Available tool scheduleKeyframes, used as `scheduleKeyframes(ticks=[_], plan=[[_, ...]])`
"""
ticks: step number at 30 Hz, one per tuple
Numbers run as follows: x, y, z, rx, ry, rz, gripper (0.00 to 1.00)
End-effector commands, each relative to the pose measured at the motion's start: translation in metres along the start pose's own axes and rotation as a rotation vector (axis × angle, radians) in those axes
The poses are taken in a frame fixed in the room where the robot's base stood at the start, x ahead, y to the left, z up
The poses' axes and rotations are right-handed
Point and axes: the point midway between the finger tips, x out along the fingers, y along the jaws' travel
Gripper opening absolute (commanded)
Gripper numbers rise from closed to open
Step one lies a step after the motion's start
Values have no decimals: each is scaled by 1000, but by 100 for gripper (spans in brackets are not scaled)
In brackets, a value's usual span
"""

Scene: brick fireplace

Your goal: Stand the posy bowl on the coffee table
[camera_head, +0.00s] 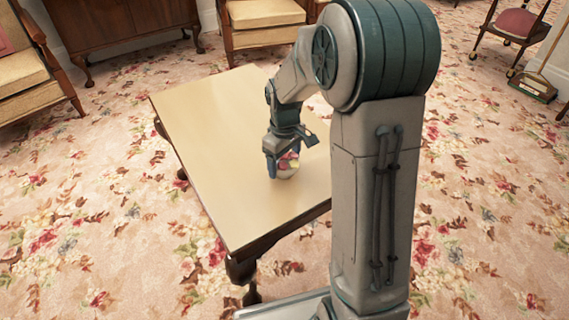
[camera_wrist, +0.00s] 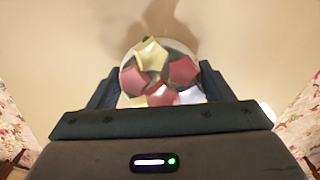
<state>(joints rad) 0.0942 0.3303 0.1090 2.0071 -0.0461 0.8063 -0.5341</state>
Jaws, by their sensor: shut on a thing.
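The posy bowl (camera_head: 286,171) is small and pale, with red and yellow flowers in its top. In the head view it is upright at the coffee table's top, low over or touching the surface; I cannot tell which. My gripper (camera_head: 281,157) points down and is shut on the bowl. In the wrist view the bowl (camera_wrist: 158,76) sits between the two dark fingers of my gripper (camera_wrist: 158,88), with pink-red and yellow flowers facing the camera. The coffee table (camera_head: 215,125) has a plain, pale tan top and dark wooden legs. My arm hides part of its right side.
The rest of the visible tabletop is bare. Wooden armchairs with cream cushions stand at the far left (camera_head: 22,72) and behind the table (camera_head: 262,14). A dark wooden cabinet (camera_head: 115,28) is at the back. Floral carpet is open around the table.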

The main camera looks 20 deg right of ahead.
Motion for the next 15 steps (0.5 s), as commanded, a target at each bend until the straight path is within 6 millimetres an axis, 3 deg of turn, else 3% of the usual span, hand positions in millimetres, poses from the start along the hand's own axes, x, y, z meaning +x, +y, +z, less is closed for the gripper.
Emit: scheduleKeyframes(ticks=[10, 11, 12, 15], plan=[[3, 0, 0, 0, 0, 0, 46], [2, 0, 0, 0, 0, 0, 82], [2, 0, 0, 0, 0, 0, 93], [2, 0, 0, 0, 0, 0, 95]])
